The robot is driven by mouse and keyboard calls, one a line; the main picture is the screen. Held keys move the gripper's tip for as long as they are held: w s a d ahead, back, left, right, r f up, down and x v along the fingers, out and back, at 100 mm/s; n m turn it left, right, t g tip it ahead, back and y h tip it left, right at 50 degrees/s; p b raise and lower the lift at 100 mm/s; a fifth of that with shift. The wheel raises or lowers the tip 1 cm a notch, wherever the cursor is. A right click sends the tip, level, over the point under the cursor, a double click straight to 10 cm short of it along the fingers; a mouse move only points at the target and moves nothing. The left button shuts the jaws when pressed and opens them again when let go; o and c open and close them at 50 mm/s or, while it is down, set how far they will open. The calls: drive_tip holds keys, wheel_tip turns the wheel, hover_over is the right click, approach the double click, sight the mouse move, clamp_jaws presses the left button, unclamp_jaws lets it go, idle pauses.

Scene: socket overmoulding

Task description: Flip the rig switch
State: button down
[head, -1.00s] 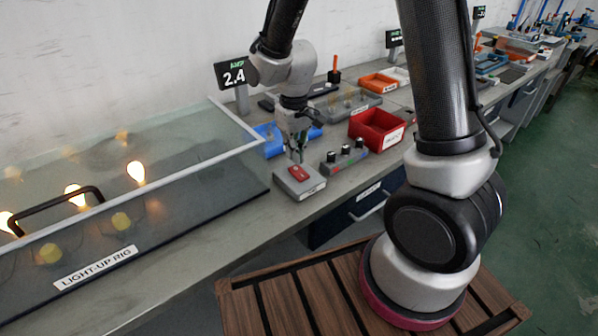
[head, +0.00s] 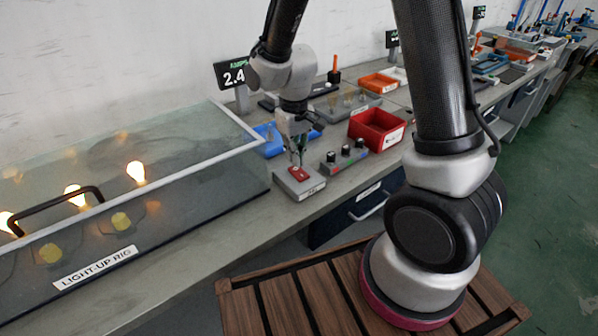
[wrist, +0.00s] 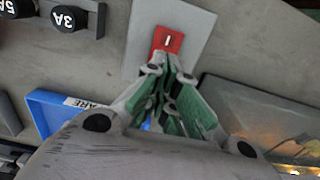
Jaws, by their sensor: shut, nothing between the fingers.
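The rig switch is a red rocker (head: 298,174) on a grey box (head: 306,189) at the bench's front edge, right of the light-up rig. In the wrist view the red rocker (wrist: 168,40) shows a white "I" mark, on its light grey plate (wrist: 196,40). My gripper (head: 298,163) points down with its fingers shut and empty, its tips right at the rocker. In the wrist view my gripper (wrist: 170,72) covers the near end of the rocker; I cannot tell whether the tips press on it. Three bulbs glow in the light-up rig (head: 170,205).
A panel with several black knobs (head: 345,157) stands close to the right of the switch box. A red bin (head: 377,128) and a blue tray (head: 270,146) are behind. The rig's glass lid with a black handle lies to the left.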

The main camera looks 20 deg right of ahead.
sight(297, 170)
drive_tip(key=shift+f, duration=1.15)
idle(0.9)
drive_tip(key=shift+r, duration=3.5)
drive_tip(key=shift+s+d, duration=0.1)
drive_tip(key=shift+s, duration=0.2)
drive_tip(key=s+d+r+m+t, duration=0.3)
drive_tip(key=s+d+r+t, duration=0.1)
drive_tip(key=s+d+r, duration=1)
drive_tip(key=s+r, duration=0.4)
drive_tip(key=shift+s+d+r+m, duration=0.2)
drive_tip(key=shift+d+m, duration=0.1)
